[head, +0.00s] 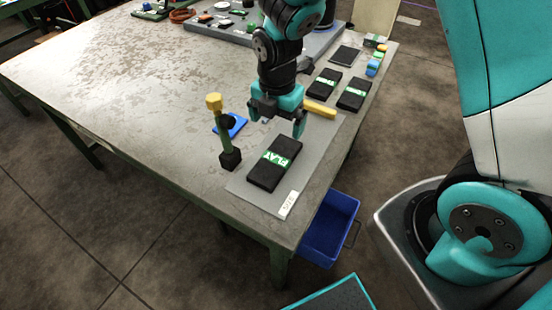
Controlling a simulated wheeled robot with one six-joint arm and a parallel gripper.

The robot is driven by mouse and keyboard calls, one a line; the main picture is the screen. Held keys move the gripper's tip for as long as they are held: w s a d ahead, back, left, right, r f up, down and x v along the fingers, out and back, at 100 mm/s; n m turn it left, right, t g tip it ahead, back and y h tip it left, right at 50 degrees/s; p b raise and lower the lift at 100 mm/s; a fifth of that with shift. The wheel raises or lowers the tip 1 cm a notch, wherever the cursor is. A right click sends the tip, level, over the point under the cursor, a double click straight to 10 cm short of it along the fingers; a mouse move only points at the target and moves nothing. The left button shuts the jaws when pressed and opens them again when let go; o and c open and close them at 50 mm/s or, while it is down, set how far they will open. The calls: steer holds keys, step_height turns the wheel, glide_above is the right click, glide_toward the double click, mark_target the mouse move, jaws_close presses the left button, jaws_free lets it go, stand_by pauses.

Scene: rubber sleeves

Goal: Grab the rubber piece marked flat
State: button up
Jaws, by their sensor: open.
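The rubber piece marked FLAT (268,173) is a black block with a green band and white lettering. It lies on a grey mat (245,193) near the table's front corner in the head view. My gripper (276,121) points down above and just behind the far end of the piece, with its fingers apart. Nothing shows between the fingers. I cannot tell the exact height of the fingertips over the mat.
A green post with a yellow top (226,140) stands close left of the piece, by a blue item (236,127). Two other banded black pieces (325,81) (354,95) lie behind right. A blue bin (328,232) is below the edge. The table's left is clear.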

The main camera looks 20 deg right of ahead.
mark_target(277, 157)
step_height(277, 157, down, 13)
steer(key=shift+r+p, duration=0.15)
steer(key=shift+p, duration=0.85)
steer(key=c, duration=1)
steer(key=shift+r, duration=0.1)
